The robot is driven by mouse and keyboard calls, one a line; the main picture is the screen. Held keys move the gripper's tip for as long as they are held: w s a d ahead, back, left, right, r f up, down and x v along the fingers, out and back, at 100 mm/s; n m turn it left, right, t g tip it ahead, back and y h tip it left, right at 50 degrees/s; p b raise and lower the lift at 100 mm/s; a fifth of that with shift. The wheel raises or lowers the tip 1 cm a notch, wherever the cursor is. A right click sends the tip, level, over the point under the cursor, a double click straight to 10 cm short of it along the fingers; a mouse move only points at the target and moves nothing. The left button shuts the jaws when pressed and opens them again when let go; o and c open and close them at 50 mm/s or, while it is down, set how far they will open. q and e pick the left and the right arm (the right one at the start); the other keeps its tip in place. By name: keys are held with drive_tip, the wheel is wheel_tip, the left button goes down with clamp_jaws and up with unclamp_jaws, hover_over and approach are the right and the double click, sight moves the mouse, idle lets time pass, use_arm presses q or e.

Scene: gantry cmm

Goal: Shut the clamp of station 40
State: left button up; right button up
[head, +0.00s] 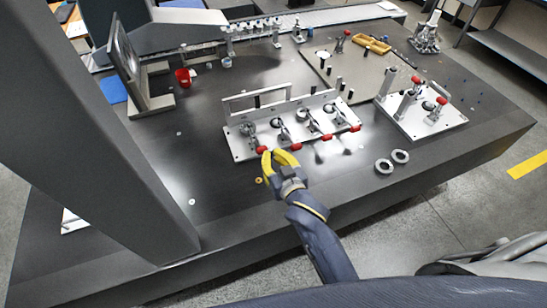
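A light metal fixture plate (240,150) near the middle of the table carries a row of several toggle clamps with red handle tips. The leftmost red tip (262,149) is right by my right gripper. Other red tips (296,147), (326,138) and (355,128) follow to the right along the front edge. No station number is readable, so I cannot tell which clamp is station 40. My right gripper (275,155) has yellow fingers, spread apart with a gap, just in front of the leftmost tip. Contact with it cannot be made out. My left gripper is not in view.
A second plate (432,122) with red-tipped clamps stands to the right. Two metal rings (392,162) lie near the front edge. A large grey column (80,110) blocks the left side.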

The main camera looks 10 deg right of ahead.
drive_tip(key=shift+s+d+r, duration=0.1)
drive_tip(key=shift+r, duration=0.15)
clamp_jaws()
drive_tip(key=w+a+r+n, duration=0.1)
drive_tip(key=w+r, duration=0.2)
drive_tip(key=r, duration=0.3)
drive_tip(key=g, duration=0.2)
hover_over(262, 147)
drive_tip(key=shift+m, duration=0.4)
wheel_tip(262, 147, down, 6)
drive_tip(key=shift+s+f, duration=0.15)
drive_tip(key=shift+f, duration=0.1)
drive_tip(key=shift+w+a+f, duration=0.1)
drive_tip(key=shift+w+f, duration=0.05)
drive_tip(key=shift+f, duration=0.35)
drive_tip(key=shift+w+f, duration=0.15)
drive_tip(key=shift+f, duration=0.35)
drive_tip(key=shift+s+f, duration=0.2)
drive_tip(key=shift+f, duration=0.95)
